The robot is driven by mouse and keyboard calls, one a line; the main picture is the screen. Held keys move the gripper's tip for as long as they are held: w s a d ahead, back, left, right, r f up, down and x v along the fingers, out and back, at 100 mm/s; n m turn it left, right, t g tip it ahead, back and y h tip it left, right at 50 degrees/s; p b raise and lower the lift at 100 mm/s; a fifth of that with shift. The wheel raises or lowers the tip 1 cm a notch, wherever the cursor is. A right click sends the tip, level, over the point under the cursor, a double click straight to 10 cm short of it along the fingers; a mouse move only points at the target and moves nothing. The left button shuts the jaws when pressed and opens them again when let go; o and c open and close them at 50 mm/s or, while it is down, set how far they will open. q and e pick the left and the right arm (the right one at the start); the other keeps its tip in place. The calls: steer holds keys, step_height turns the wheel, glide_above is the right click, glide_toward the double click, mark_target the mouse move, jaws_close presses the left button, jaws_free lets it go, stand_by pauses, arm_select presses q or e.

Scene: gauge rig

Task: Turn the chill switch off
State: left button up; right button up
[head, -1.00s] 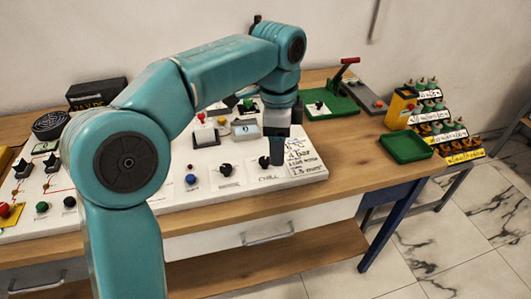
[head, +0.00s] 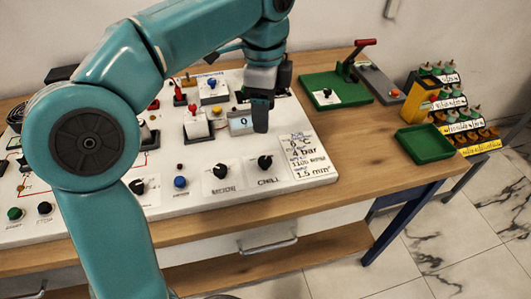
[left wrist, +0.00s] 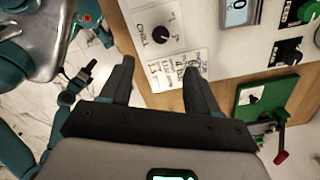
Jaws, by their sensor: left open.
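The chill switch (head: 264,163) is a black rotary knob on a white plate marked CHILL, near the front right of the white panel. In the left wrist view the chill switch (left wrist: 160,36) shows beyond my fingertips, with nothing touching it. Its exact setting is too small to read. My left gripper (head: 268,108) hangs above the panel, behind the switch in the head view and beside the small display. In the left wrist view my left gripper (left wrist: 158,68) has its two fingers spread and empty. A dark-ended teal limb of mine (left wrist: 78,82) shows at the left there; its jaws are unclear.
A similar black knob (head: 221,171) and a blue button (head: 180,182) sit left of the switch. A display (head: 241,123) stands behind, a written card (head: 308,157) to the right. A green tray (head: 425,144) lies farther right. The wooden table between card and tray is clear.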

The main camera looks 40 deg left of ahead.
mark_target(265, 160)
arm_select(q)
step_height(265, 160, down, 13)
steer(key=b, duration=0.3)
steer(key=shift+w, duration=0.1)
steer(key=shift+f, duration=0.4)
steer(key=c, duration=1)
steer(key=shift+c, duration=0.2)
